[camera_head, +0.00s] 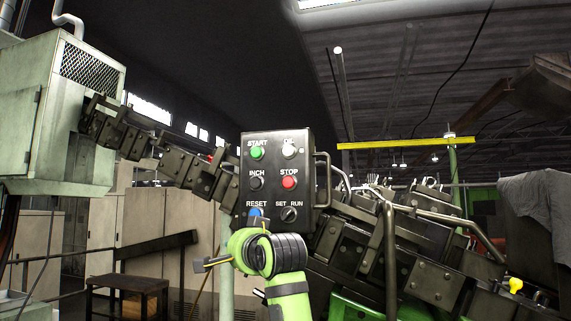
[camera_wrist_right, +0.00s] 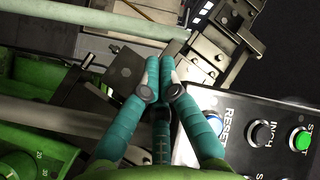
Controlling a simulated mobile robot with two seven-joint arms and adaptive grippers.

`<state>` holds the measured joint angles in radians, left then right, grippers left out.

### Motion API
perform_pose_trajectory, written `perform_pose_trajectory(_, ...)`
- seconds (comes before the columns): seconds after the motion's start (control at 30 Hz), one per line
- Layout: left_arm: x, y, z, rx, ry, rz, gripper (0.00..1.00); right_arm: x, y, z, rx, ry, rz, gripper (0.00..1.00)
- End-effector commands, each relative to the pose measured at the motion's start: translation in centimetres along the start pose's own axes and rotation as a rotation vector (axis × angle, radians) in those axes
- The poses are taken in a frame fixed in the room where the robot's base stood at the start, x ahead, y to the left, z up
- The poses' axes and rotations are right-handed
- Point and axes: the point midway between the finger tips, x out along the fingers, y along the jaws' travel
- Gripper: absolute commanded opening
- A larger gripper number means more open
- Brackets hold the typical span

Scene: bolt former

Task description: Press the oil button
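The control panel (camera_head: 265,181) is a dark upright box in the middle of the head view. The white oil button (camera_head: 289,152) is at its top right, its label partly washed out, and nothing covers it. It is not in the wrist view. My green right arm ends low in front of the panel, below the blue reset button (camera_head: 256,212). In the wrist view my right gripper (camera_wrist_right: 160,63) has its teal fingertips together, with nothing seen between them. The panel edge is to the right of the fingers there. My left gripper is in neither view.
Other panel controls are the green start button (camera_head: 257,153), black inch button (camera_head: 257,183), red stop button (camera_head: 289,183) and set/run knob (camera_head: 288,214). A bent metal handle (camera_head: 327,180) stands at the panel's right side. A dark chain-like conveyor (camera_head: 160,155) runs behind it.

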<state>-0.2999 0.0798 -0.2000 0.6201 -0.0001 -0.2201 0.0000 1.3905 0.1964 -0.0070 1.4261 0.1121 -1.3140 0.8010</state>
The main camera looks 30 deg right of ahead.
Motion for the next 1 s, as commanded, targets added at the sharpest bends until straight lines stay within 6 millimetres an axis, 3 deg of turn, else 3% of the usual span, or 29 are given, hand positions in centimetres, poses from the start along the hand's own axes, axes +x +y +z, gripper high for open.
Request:
perform_pose_trajectory(0.03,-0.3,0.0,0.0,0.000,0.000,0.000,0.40,-1.3,-1.5,-1.8,0.017,0.021,-0.021,0.00)
perform_pose_trajectory(0.2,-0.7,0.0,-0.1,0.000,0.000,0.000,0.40,-5.4,-5.1,-6.2,0.075,0.073,-0.078,0.00)
perform_pose_trajectory(0.5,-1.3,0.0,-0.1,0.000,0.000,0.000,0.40,-13.3,-10.3,-12.9,0.171,0.154,-0.182,0.00)
perform_pose_trajectory(0.73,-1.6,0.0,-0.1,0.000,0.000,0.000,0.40,-16.8,-11.9,-15.1,0.211,0.183,-0.225,0.00)
perform_pose_trajectory(1.0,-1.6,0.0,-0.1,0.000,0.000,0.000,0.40,-17.3,-12.1,-15.4,0.218,0.186,-0.231,0.00)
